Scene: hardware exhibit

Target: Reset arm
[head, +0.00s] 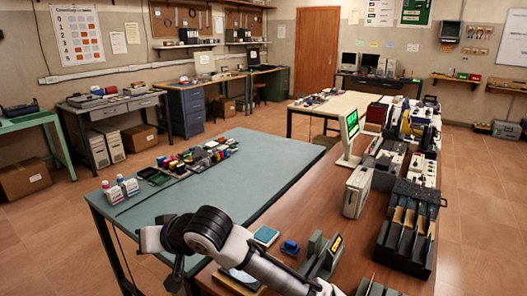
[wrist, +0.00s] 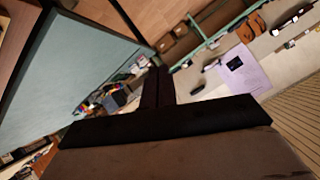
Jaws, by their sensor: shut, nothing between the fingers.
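My gripper (wrist: 158,76) points away from the wrist camera in the wrist view, its two dark fingers together with nothing between them. In the head view my white and black arm reaches in from the bottom, in front of the near edge of the teal-topped table (head: 265,160). A dark part at the arm's end (head: 173,278) hangs low by that edge; its fingers cannot be made out there. The teal tabletop also shows tilted in the wrist view (wrist: 90,50). My gripper touches nothing that I can see.
A brown wooden table (head: 300,212) on the right holds a beige box (head: 357,191), a green-screen display (head: 349,130) and a black slotted rack (head: 408,225). Small coloured parts (head: 200,154) and two bottles (head: 122,187) stand on the teal table. Floor at left is open.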

